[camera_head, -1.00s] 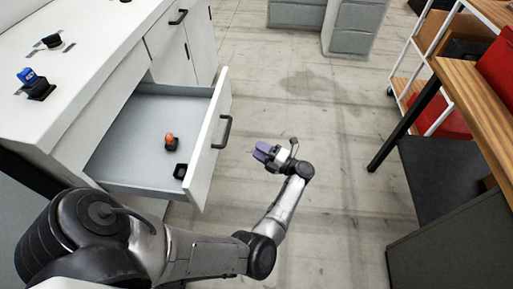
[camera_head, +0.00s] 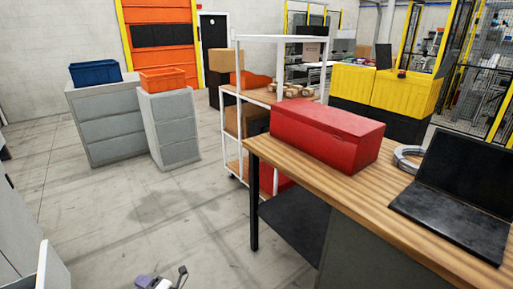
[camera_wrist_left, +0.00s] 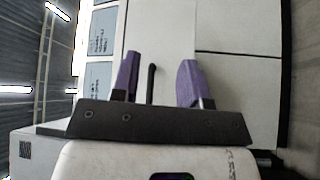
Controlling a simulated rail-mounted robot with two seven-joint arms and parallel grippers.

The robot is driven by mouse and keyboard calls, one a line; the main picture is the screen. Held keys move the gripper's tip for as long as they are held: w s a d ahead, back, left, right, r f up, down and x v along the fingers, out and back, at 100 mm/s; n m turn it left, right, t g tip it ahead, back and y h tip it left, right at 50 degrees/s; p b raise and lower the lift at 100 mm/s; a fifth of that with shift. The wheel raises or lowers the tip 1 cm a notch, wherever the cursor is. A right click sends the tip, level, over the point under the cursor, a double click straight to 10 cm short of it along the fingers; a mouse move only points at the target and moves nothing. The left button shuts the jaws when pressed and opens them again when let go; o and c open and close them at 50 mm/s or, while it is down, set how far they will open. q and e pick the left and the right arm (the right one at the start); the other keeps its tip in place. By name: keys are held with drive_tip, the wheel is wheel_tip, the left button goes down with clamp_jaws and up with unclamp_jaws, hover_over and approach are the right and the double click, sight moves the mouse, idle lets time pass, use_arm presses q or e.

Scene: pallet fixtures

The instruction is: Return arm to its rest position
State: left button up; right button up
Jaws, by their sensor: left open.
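My left gripper (camera_head: 160,281) shows only in part at the bottom edge of the head view, over the grey floor. In the left wrist view its two purple fingers (camera_wrist_left: 158,80) stand apart with nothing between them. Behind them is the pale front of a cabinet (camera_wrist_left: 228,98) with a dark handle (camera_wrist_left: 151,82), apart from the fingers as far as I can tell. In the head view, the edge of the white drawer (camera_head: 52,270) shows at the bottom left. My right gripper is not in view.
A wooden table (camera_head: 330,185) with a red box (camera_head: 326,136) and a black laptop (camera_head: 458,195) stands at the right. A white-framed shelf (camera_head: 230,120) is behind it. Grey cabinets (camera_head: 118,128) stand at the back left. The floor (camera_head: 130,215) between is clear.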

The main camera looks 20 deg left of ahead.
use_arm(q)
drive_tip(key=w+d+r+m+t+h, duration=0.2)
drive_tip(key=w+r+m+t+h, duration=0.15)
drive_tip(key=w+m+t, duration=0.3)
drive_tip(key=w+d+r+m+t+h, duration=0.2)
drive_tip(key=w+r+m+t+h, duration=0.1)
drive_tip(key=w+m+t+h, duration=0.4)
drive_tip(key=s+d+r+m+h, duration=0.2)
drive_tip(key=d+r+m+h, duration=0.7)
drive_tip(key=m, duration=0.3)
drive_tip(key=s+d+f+m+g+p, duration=0.1)
drive_tip(key=s+d+m+g+p, duration=0.3)
drive_tip(key=s, duration=0.8)
drive_tip(key=s+d+m+g+p, duration=0.15)
drive_tip(key=s+d+m, duration=0.35)
drive_tip(key=s, duration=0.8)
drive_tip(key=s+d+f+g+p, duration=0.1)
drive_tip(key=s+f+g+p, duration=0.2)
drive_tip(key=s, duration=0.5)
drive_tip(key=s+d+f+g, duration=0.2)
drive_tip(key=s+f, duration=0.4)
drive_tip(key=s, duration=0.3)
wheel_tip(320, 180, up, 38)
drive_tip(key=p, duration=3.8)
drive_tip(key=shift+s, duration=0.3)
